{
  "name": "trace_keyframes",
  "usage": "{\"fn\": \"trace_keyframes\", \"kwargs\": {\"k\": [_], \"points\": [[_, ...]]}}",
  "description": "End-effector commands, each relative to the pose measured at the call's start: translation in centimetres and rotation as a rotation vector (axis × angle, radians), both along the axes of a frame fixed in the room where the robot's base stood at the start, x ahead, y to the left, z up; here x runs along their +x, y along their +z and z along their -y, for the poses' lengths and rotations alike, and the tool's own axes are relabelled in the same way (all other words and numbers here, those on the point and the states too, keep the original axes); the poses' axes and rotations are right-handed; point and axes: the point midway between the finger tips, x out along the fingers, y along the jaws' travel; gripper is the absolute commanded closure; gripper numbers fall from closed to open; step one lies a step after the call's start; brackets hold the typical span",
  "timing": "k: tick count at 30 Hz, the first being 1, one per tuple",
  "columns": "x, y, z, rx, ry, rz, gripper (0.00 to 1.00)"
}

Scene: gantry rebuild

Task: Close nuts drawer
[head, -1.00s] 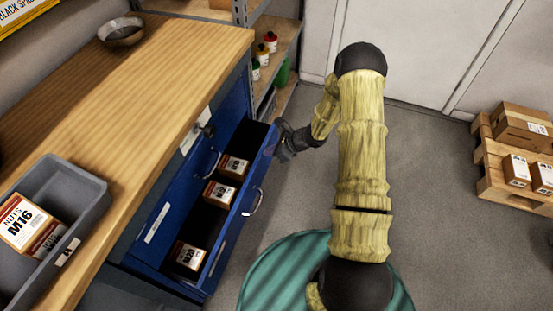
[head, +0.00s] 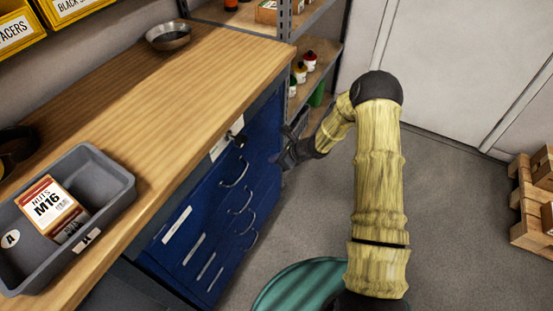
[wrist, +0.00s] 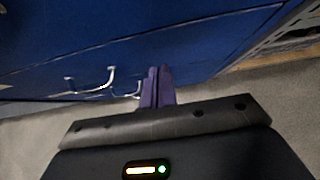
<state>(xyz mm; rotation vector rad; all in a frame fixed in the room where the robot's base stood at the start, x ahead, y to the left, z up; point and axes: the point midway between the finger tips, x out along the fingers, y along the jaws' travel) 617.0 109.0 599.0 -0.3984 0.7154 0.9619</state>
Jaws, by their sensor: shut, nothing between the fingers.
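The blue drawer cabinet (head: 262,140) stands under the wooden bench top, with several drawer fronts, metal bar handles (head: 240,203) and pale label strips. All its drawer fronts now look flush, including the drawer that held the boxes; its contents are hidden. I cannot read the labels to tell which front is the nuts drawer. My gripper (head: 284,158) is at the far right end of the drawer fronts, close to the blue face. In the wrist view its purple fingers (wrist: 157,75) are together and empty, pointing at the blue front (wrist: 120,45); contact is unclear.
On the wooden bench top (head: 190,85) are a grey bin (head: 110,180) with an M16 nuts box (head: 50,207) and a metal bowl (head: 168,36). A shelf rack (head: 318,62) stands beyond the cabinet. A wooden pallet (head: 530,205) is at right. The grey floor between is open.

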Motion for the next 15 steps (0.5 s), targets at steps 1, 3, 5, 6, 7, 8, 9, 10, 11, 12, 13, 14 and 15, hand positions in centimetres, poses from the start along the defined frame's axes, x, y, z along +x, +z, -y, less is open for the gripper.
{"fn": "trace_keyframes", "kwargs": {"k": [1, 3, 5, 6, 7, 8, 9, 10, 11, 12, 13, 14, 15], "points": [[0.0, 0.0, 0.1, 0.000, 0.000, 0.000, 1.00], [-0.1, 0.0, 0.3, 0.000, 0.000, 0.000, 1.00], [-0.3, 0.0, 0.6, 0.000, 0.000, 0.000, 1.00], [-0.4, 0.0, 0.9, 0.000, 0.000, 0.000, 1.00], [-0.5, -0.1, 1.3, 0.000, -0.001, 0.000, 1.00], [-0.7, -0.1, 1.7, 0.000, -0.001, 0.000, 1.00], [-1.0, -0.1, 2.2, 0.000, -0.001, -0.001, 1.00], [-1.2, -0.1, 2.7, 0.000, -0.001, -0.001, 1.00], [-1.4, -0.1, 3.2, 0.000, -0.002, -0.001, 1.00], [-1.6, 0.1, 3.8, 0.000, -0.002, -0.001, 1.00], [-1.8, 0.9, 4.2, -0.001, -0.001, 0.001, 1.00], [-2.0, 1.5, 4.6, -0.001, -0.002, 0.002, 1.00], [-2.4, 2.0, 5.0, -0.001, -0.001, 0.001, 1.00]]}}
